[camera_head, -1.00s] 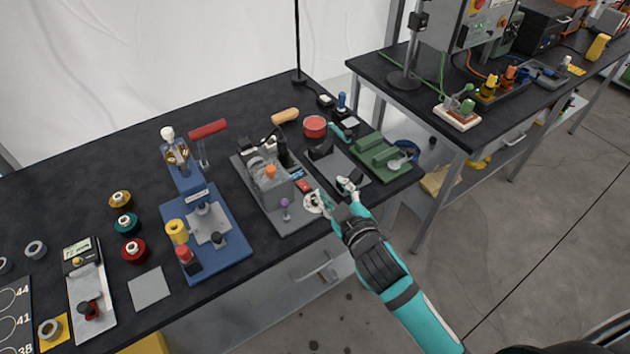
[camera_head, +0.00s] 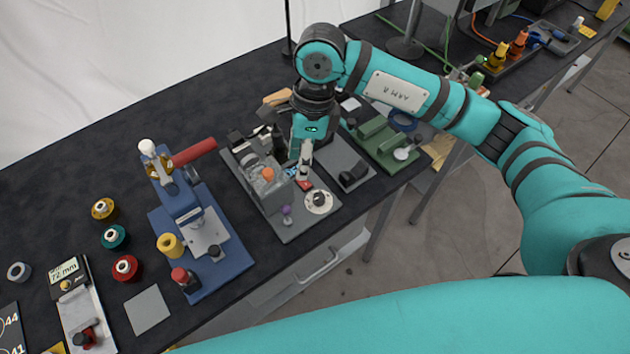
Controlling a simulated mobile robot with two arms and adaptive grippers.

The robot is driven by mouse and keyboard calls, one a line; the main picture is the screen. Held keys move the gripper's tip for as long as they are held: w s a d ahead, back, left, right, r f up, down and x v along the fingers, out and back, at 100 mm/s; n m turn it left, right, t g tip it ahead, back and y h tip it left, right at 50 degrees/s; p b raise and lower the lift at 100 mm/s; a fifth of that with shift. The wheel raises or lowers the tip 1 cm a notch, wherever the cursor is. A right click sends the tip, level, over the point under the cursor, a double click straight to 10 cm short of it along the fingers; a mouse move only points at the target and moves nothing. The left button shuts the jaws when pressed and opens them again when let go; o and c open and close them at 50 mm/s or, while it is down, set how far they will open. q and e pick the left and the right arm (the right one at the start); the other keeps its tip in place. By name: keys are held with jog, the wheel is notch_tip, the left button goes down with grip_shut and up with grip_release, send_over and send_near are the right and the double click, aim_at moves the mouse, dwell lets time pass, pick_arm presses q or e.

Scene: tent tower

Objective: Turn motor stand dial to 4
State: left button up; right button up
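The motor stand (camera_head: 290,227) is a grey plate near the table's front edge, with a grey motor block, an orange knob (camera_head: 267,174) and a purple-topped lever (camera_head: 286,211). Its dial (camera_head: 319,201) is a pale round disc with a dark knob at the plate's right front corner. The dial's marks are too small to read. My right gripper (camera_head: 303,173) points down over the stand's right side, just behind the dial and apart from its knob. Its fingers appear close together, and their opening is unclear. My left gripper is not in view.
A blue press stand (camera_head: 222,262) with a red handle stands left of the motor stand. A dark grey plate with a black block (camera_head: 354,173) and a green fixture (camera_head: 378,141) lie to the right. Coloured spools and a gauge sit further left.

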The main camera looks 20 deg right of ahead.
jog(key=w+d+h, duration=0.2)
jog(key=d, duration=0.2)
jog(key=p, duration=0.5)
send_near(319, 197)
jog(key=f, duration=0.8)
jog(key=shift+s, duration=0.25)
jog(key=shift+f, duration=0.65)
grip_shut()
